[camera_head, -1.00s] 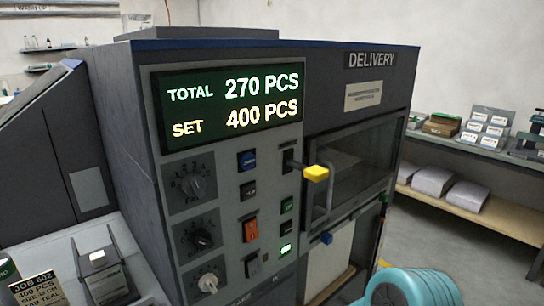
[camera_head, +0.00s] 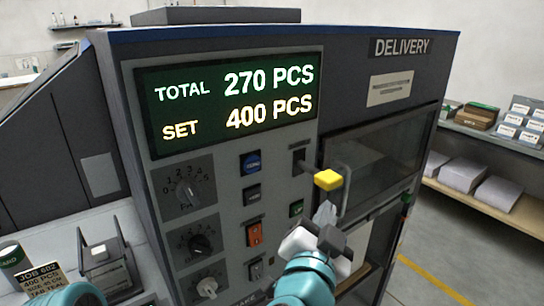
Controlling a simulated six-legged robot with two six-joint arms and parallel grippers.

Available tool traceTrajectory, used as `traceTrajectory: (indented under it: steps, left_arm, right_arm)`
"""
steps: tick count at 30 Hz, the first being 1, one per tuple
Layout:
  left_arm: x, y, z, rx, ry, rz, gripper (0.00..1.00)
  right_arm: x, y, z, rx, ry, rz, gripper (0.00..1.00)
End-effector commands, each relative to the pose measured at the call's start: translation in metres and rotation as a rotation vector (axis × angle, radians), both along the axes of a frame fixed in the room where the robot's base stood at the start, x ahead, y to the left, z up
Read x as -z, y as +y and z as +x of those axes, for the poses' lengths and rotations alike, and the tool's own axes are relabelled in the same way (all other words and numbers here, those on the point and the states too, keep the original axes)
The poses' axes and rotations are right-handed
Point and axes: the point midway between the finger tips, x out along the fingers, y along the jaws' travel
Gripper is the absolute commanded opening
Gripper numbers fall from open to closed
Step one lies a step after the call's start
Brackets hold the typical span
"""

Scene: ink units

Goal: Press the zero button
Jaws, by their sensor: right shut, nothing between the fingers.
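The machine's grey control panel (camera_head: 219,205) faces me. A blue button (camera_head: 251,163) with small white lettering sits below the display; its word is too small to read surely. A dark button (camera_head: 252,196) is under it, and a green button (camera_head: 296,208) is to the right. My right gripper (camera_head: 325,214) is shut and empty, pointing up in front of the panel's right edge, just below a yellow lever knob (camera_head: 328,180). It is to the right of and below the blue button. A piece of my left arm shows at the bottom left; its gripper is not in view.
The display (camera_head: 237,101) reads TOTAL 270 PCS and SET 400 PCS. Dials (camera_head: 186,191) line the panel's left. An orange switch (camera_head: 254,235) is lower down. The delivery window (camera_head: 385,165) with a handle is right of the yellow knob.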

Motion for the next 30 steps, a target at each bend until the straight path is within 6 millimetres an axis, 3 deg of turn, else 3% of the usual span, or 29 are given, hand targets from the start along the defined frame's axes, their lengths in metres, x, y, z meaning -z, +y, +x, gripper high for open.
traceTrajectory:
  steps: [1,3,9,23,30]
  left_arm:
    - [-0.002,0.0,0.0,0.0,0.0,0.0,0.36]
    - [-0.003,0.0,0.0,0.0,0.0,0.0,0.36]
    - [-0.006,0.0,0.0,0.0,0.0,0.0,0.36]
    - [-0.006,0.0,0.0,0.0,0.0,0.0,0.36]
    - [-0.013,0.0,0.0,0.0,0.0,0.0,0.36]
  right_arm:
    - [-0.017,0.012,-0.009,-0.032,-0.029,0.015,0.0]
    - [-0.032,0.024,-0.019,-0.067,-0.057,0.031,0.0]
    - [-0.058,0.051,-0.042,-0.146,-0.106,0.055,0.0]
    - [-0.061,0.058,-0.044,-0.164,-0.112,0.054,0.0]
    - [-0.062,0.068,-0.026,-0.16,-0.111,0.052,0.0]
